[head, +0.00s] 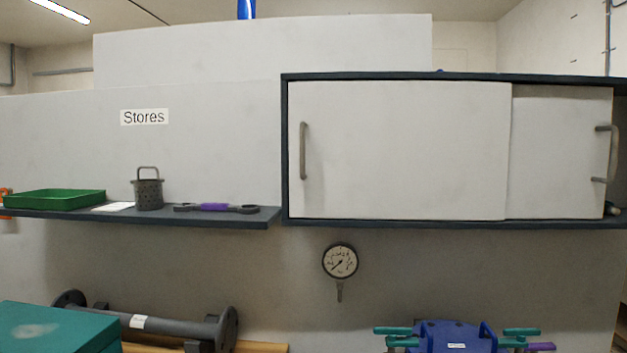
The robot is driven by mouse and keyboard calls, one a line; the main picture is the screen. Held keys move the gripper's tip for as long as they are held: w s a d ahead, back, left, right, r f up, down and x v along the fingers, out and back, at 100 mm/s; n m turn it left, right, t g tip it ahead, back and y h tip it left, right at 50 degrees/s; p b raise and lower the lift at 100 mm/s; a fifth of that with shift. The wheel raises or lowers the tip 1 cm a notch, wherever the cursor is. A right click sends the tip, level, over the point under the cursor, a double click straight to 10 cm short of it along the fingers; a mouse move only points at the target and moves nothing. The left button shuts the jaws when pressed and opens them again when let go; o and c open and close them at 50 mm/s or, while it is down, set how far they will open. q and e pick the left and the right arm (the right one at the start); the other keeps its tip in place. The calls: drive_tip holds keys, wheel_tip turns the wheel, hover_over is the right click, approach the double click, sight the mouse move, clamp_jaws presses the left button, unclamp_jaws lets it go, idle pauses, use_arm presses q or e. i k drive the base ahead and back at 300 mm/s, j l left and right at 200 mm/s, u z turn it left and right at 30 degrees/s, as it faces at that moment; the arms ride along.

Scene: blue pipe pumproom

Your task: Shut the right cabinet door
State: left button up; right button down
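The wall cabinet has a dark frame (450,224) and two white sliding doors. The left door (400,150) covers the left part, with a vertical grey handle (303,151) near its left edge. The right door (557,155) sits behind the left door, which overlaps its left side. Its grey bar handle (612,153) is near its right edge. To the right of this door a dark gap shows, with a small object (612,209) low in it. The cabinet's right end is cut off by the picture edge. Neither gripper is in view.
Below are a pressure gauge (340,261), a blue valve body (450,337), a grey pipe (170,325) and a teal box (50,330).

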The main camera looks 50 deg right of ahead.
sight(560, 135)
drive_tip(key=z, duration=2.55)
